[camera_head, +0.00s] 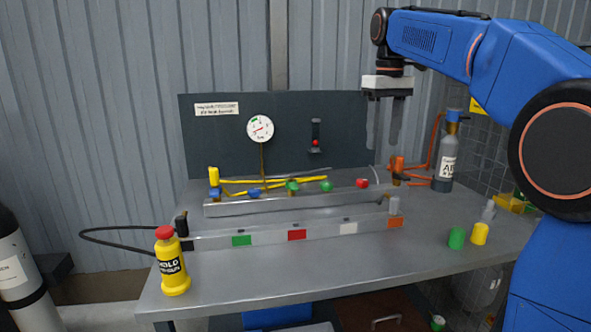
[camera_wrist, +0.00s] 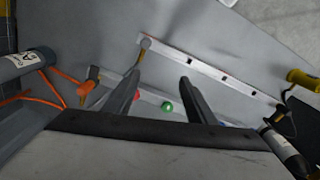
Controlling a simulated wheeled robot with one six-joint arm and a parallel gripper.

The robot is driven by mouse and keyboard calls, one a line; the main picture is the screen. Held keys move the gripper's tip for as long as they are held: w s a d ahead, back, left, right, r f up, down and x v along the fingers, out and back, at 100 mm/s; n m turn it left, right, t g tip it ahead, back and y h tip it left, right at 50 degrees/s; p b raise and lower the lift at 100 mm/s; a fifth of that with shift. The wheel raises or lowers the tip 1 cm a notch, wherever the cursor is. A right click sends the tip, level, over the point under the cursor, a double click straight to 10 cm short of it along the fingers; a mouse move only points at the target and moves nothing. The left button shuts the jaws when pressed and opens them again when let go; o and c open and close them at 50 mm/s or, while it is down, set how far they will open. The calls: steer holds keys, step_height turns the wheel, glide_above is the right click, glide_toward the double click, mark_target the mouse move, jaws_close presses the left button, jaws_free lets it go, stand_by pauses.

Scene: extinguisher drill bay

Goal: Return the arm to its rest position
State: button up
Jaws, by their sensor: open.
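My blue arm reaches in from the right in the head view. My gripper (camera_head: 383,122) hangs from it, pointing down, above the right part of the grey table (camera_head: 340,262). Its two dark fingers are apart, with nothing between them. In the wrist view my gripper (camera_wrist: 158,90) also shows open and empty, with the table and its rails beyond the fingertips. The fingers are in front of the dark back panel (camera_head: 220,140) in the head view and appear clear of the table.
A rail with coloured knobs (camera_head: 290,203) and a lower rail with coloured squares (camera_head: 270,238) lie along the table. A yellow bottle (camera_head: 171,265) stands front left, a grey cylinder (camera_head: 444,165) back right. Green (camera_head: 456,238) and yellow (camera_head: 480,234) cups stand right. The table's front middle is clear.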

steer(key=s+d+f+m+t, duration=0.1)
steer(key=s+d+f+m, duration=0.1)
steer(key=s+f, duration=0.6)
steer(key=s+d+f+m+t, duration=0.1)
steer(key=s+d+f+t, duration=0.2)
steer(key=s, duration=0.8)
steer(key=s+d+f+m, duration=0.1)
steer(key=s+f+m, duration=0.1)
steer(key=s+f, duration=1.3)
step_height(320, 180, down, 4)
steer(key=shift+s+d+f+t, duration=0.25)
steer(key=shift+s+d+t, duration=0.05)
steer(key=shift+d+t, duration=0.1)
